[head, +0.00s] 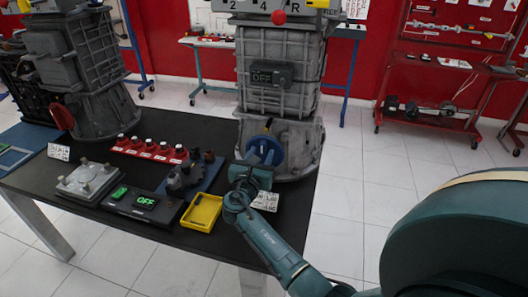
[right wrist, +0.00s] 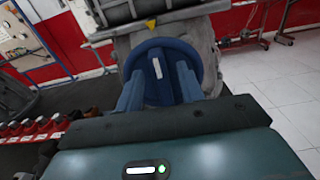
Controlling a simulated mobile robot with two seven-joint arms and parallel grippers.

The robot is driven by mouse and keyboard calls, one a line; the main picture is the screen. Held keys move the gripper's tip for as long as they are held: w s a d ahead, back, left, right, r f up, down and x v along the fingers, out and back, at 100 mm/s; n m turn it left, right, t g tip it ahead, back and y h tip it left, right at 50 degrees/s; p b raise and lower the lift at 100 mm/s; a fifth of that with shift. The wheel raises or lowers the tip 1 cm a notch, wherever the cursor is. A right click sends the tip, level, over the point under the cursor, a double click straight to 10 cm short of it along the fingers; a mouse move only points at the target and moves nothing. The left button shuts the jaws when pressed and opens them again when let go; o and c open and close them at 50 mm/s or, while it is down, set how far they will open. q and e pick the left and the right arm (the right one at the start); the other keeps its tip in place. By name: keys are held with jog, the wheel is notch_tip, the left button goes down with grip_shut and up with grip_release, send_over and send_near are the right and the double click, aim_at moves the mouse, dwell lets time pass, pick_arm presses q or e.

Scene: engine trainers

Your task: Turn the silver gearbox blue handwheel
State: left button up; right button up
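The silver gearbox (head: 277,85) stands upright at the right end of the black table. Its blue handwheel (head: 265,149) is low on the front side, and it also fills the middle of the right wrist view (right wrist: 158,50), with a pale mark near its centre. My right gripper (head: 254,163) is directly in front of the handwheel. In the right wrist view its two blue fingers (right wrist: 160,90) are spread apart over the wheel's face, with nothing clamped between them. I cannot tell whether the fingertips touch the wheel. My left gripper is not in view.
A second gearbox (head: 85,70) stands at the left. Open floor lies right of the table.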

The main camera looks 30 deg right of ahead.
jog(key=shift+w+d, duration=0.1)
jog(key=shift+c, duration=0.6)
grip_shut()
